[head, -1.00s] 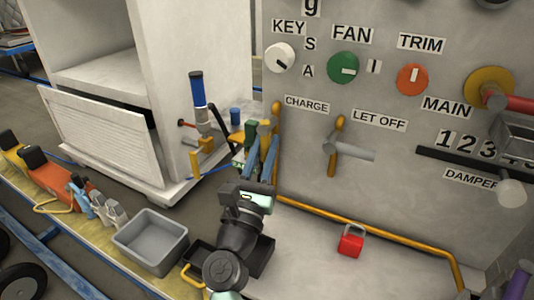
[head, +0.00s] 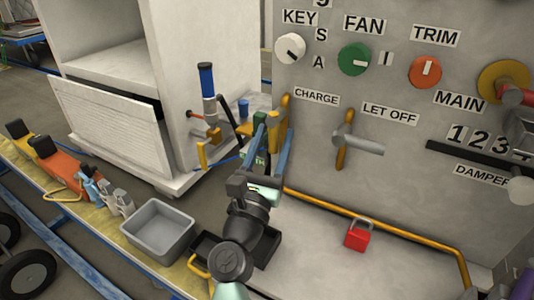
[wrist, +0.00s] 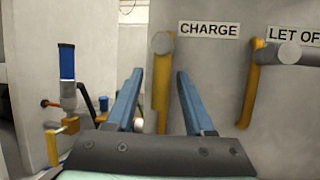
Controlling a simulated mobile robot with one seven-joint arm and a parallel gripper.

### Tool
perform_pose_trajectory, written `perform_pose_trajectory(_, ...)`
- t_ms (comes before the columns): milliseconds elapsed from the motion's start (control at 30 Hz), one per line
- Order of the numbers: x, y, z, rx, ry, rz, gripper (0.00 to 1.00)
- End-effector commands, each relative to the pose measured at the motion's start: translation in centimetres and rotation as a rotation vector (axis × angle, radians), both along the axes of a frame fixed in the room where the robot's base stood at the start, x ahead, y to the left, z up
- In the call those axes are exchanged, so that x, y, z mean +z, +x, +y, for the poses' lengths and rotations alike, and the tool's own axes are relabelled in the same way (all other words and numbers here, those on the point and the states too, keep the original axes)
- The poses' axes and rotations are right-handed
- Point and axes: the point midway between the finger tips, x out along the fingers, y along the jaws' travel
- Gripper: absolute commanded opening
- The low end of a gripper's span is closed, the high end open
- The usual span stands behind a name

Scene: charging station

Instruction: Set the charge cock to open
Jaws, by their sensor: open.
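The charge cock's yellow handle (head: 284,112) hangs roughly upright at the panel's left edge, beside the CHARGE label (head: 316,97). It also shows in the wrist view (wrist: 162,90), with a round grey hub at its top, left of the CHARGE label (wrist: 209,29). My gripper (head: 268,135) is open in front of it, its blue fingers pointing up at the panel. In the wrist view the handle shows between the two fingers (wrist: 160,74). No contact is visible, and the depth gap cannot be told. In the head view the fingers partly cover the handle's lower part.
The LET OFF cock (head: 344,141), with a yellow handle and grey spindle, is close on the right. A blue-handled lever (head: 207,82) stands to the left. A yellow rail (head: 375,230) and red padlock (head: 357,236) are below. A grey bin (head: 158,230) sits lower left.

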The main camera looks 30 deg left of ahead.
Motion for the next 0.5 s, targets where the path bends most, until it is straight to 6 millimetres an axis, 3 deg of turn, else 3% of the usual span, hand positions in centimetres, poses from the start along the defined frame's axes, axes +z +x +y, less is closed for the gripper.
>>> perform_pose_trajectory(167, -0.9, -1.9, -0.3, 0.001, -0.001, 0.002, 0.53)
perform_pose_trajectory(500, -3.8, -8.2, -1.2, 0.002, 0.0, 0.003, 0.53)
